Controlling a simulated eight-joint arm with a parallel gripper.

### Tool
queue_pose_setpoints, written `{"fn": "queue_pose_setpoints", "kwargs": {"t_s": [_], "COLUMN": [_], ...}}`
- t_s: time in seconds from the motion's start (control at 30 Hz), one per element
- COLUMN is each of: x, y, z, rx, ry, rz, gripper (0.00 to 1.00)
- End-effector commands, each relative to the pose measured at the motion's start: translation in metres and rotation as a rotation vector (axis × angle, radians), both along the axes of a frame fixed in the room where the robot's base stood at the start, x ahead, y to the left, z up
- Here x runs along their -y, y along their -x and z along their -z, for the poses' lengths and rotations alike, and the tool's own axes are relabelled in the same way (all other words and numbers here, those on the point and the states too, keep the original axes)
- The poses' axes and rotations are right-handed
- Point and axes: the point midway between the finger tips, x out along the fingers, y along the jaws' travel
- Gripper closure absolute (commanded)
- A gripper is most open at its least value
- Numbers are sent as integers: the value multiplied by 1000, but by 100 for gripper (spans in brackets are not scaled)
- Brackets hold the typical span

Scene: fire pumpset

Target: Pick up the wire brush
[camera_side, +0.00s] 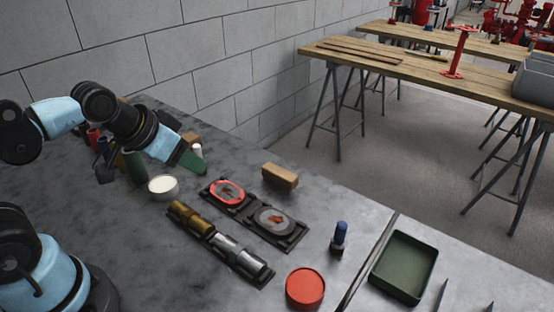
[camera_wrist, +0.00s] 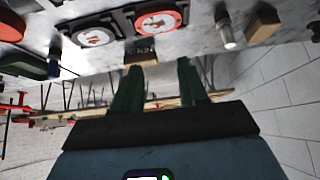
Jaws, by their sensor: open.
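A tan wooden block (camera_side: 280,176) lies on the grey bench behind the plates with discs; it may be the wire brush, but I cannot make out bristles. It also shows in the wrist view (camera_wrist: 140,58), beyond my fingertips and left of centre between them. A second tan block (camera_side: 190,138) stands farther back, partly hidden by my gripper; it shows at upper right in the wrist view (camera_wrist: 262,23). My gripper (camera_side: 190,162) is above the bench, left of the first block and apart from it. Its green fingers (camera_wrist: 158,72) are spread and empty.
A white-capped item (camera_side: 197,151) and a white-topped tin (camera_side: 163,187) stand near my gripper. Plates with a red disc (camera_side: 228,192) and grey disc, metal cylinders (camera_side: 228,249), a blue-topped item (camera_side: 340,235), a red lid (camera_side: 305,288) and a green tray (camera_side: 405,268) occupy the bench.

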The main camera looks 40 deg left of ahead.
Motion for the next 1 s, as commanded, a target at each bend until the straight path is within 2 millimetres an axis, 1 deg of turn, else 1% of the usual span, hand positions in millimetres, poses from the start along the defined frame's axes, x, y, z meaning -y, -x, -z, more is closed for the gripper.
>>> {"fn": "queue_pose_setpoints", "kwargs": {"t_s": [0.27,0.3,0.43,0.77,0.87,1.0], "x": [0,0,0,0,2,7], "y": [0,0,0,-2,-9,-29], "z": [0,0,0,-2,-8,-23], "rx": [0,0,0,-5,-27,-90], "ry": [0,0,0,-7,-35,-115], "rz": [0,0,0,11,58,197], "gripper": [57,56,36,36,36,36]}}
